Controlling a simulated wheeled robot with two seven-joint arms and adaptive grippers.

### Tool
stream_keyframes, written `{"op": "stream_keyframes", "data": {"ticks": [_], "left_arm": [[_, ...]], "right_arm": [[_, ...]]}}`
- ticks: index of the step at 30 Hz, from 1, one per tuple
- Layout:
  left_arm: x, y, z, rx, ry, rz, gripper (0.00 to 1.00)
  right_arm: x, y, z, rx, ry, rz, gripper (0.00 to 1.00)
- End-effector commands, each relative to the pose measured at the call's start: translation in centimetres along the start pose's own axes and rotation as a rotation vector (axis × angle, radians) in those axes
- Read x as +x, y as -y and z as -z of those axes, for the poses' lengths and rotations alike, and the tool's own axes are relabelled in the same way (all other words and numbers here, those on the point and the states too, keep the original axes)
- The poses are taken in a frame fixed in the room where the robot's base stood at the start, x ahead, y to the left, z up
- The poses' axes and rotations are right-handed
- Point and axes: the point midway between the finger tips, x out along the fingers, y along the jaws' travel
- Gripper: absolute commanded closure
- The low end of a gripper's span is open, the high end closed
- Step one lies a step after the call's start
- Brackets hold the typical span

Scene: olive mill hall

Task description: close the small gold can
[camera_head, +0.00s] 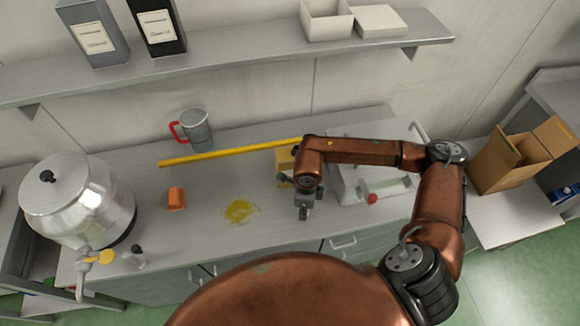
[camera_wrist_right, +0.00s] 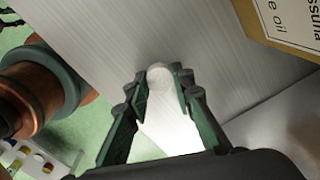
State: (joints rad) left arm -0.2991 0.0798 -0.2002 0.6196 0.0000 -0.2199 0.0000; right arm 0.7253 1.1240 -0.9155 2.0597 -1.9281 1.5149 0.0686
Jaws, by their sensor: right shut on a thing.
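The small gold can (camera_head: 284,163) stands on the steel bench, partly hidden behind my right wrist in the head view. Part of its gold side with a white label (camera_wrist_right: 290,22) shows at the upper right of the right wrist view. Its opening is not visible. My right gripper (camera_head: 304,214) points down in front of the can, near the bench's front edge. In the wrist view its fingers (camera_wrist_right: 161,82) are shut on a small pale round-ended thing (camera_wrist_right: 159,73), apart from the can. I cannot tell surely whether it is a cap. My left gripper is not in view.
A yellow bar (camera_head: 225,153) lies behind an orange block (camera_head: 176,198) and a yellow spill (camera_head: 240,210). A jug (camera_head: 198,134) stands at the back, a steel urn (camera_head: 75,199) at the left. A pale appliance (camera_head: 350,183) is right of the gripper. A shelf (camera_head: 240,57) hangs above.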

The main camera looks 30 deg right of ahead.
Motion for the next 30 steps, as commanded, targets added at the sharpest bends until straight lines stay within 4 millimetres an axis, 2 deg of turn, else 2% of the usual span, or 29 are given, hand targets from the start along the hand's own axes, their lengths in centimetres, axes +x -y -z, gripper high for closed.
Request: {"op": "stream_keyframes", "data": {"ticks": [19,30], "left_arm": [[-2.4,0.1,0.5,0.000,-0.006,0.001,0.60],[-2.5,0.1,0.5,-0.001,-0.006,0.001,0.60]], "right_arm": [[-5.1,0.0,0.0,0.000,0.001,0.002,0.95],[-5.5,0.0,0.0,0.000,0.001,0.000,0.95]]}}
